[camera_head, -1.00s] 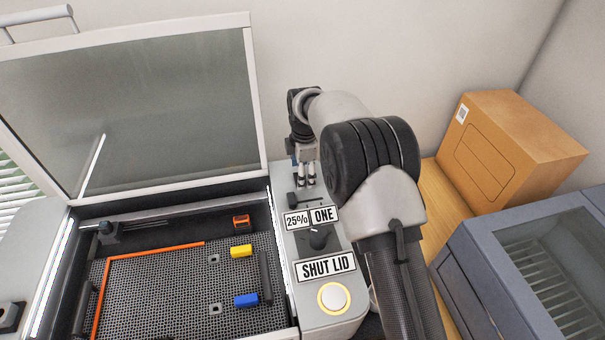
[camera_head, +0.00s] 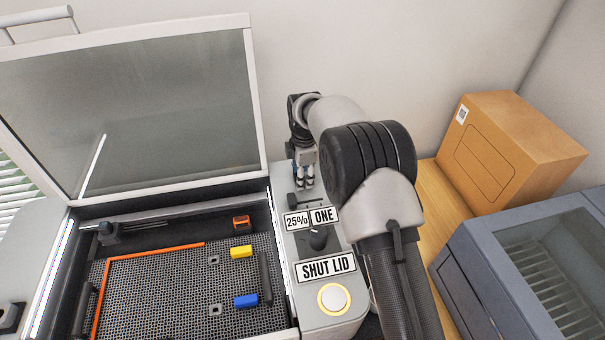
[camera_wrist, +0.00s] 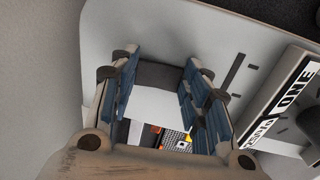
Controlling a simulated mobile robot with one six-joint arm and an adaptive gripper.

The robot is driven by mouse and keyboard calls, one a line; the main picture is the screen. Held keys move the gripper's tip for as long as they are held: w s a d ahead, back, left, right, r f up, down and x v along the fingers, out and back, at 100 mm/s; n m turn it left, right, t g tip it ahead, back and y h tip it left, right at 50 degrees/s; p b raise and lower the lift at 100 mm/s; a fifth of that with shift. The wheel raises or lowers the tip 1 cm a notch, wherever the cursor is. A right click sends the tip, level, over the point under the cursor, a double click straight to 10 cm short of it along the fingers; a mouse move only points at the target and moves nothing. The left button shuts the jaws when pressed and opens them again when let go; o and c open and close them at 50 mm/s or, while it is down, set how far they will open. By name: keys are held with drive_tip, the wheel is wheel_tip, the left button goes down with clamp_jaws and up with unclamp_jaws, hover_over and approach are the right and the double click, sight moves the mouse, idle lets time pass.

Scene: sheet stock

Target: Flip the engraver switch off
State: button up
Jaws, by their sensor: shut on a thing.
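The engraver (camera_head: 330,262) stands with its lid up, its grey control panel along the right side. My gripper (camera_head: 304,184) points down at the far end of this panel, behind the labels. In the wrist view its blue-padded fingers (camera_wrist: 162,98) sit on either side of a block with a dark grey top and pale face, which I take to be the engraver switch (camera_wrist: 160,76). The gripper is shut on it. In the head view the fingers hide the switch, so its position cannot be told.
The raised lid (camera_head: 130,110) stands left. A cardboard box (camera_head: 510,145) stands right.

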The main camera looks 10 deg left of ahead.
drive_tip(key=shift+c, duration=0.8)
drive_tip(key=p, duration=0.2)
drive_tip(key=shift+w+a+r+g+p, duration=0.1)
drive_tip(key=shift+w+r+g+p, duration=0.1)
drive_tip(key=shift+g+p, duration=0.15)
drive_tip(key=shift+f+g+h+p, duration=0.15)
drive_tip(key=shift+g+h+p, duration=0.1)
drive_tip(key=shift+h+p, duration=0.1)
drive_tip(key=o, duration=1.1)
drive_tip(key=shift+c, duration=0.2)
wheel_tip(320, 180, up, 12)
